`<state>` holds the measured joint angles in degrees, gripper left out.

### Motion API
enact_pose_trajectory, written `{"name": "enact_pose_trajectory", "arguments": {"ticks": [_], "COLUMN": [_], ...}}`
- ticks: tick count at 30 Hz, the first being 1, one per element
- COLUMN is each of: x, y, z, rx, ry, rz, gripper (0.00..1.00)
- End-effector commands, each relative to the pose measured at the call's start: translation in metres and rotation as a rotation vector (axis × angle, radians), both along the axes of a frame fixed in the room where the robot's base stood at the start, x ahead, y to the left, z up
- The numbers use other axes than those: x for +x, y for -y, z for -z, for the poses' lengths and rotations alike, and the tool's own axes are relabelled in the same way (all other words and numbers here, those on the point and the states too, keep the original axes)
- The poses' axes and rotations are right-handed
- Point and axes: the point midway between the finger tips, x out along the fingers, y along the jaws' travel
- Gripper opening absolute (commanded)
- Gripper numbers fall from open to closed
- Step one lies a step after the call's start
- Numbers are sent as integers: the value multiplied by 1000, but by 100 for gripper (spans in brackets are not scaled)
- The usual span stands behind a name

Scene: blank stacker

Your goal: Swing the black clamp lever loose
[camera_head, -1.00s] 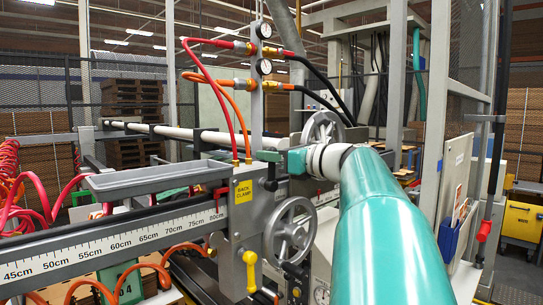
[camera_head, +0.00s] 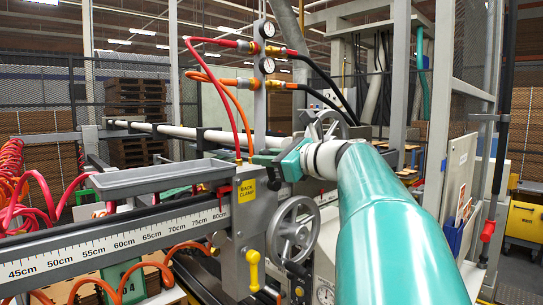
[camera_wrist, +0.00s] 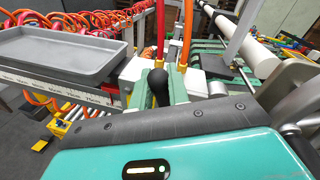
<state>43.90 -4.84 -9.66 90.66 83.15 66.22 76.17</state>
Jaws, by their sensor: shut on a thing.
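The black clamp lever shows in the wrist view as a round black knob (camera_wrist: 157,81) standing between two green fingers. My gripper (camera_wrist: 158,94) is shut on it, one finger on each side. In the head view my gripper (camera_head: 276,160) is at the top of the grey clamp block, just right of the yellow "BACK CLAMP" label (camera_head: 246,191). A short black part of the lever (camera_head: 273,183) shows just below the fingers. My gripper hides most of the lever in the head view.
A grey tray (camera_head: 160,178) lies left of the clamp, above the centimetre scale (camera_head: 110,246). Red and orange hoses (camera_head: 218,92) rise close behind my gripper to the gauge post (camera_head: 257,110). A grey handwheel (camera_head: 293,230) and yellow knob (camera_head: 252,270) sit below.

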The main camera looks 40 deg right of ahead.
Motion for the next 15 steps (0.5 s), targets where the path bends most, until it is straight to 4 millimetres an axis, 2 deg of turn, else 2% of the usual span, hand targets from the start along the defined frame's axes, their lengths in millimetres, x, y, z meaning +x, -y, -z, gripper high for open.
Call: {"name": "enact_pose_trajectory", "arguments": {"ticks": [15], "x": [-1], "y": [-27], "z": [16], "rx": [-420], "ry": [12], "rz": [-2], "gripper": [0]}}
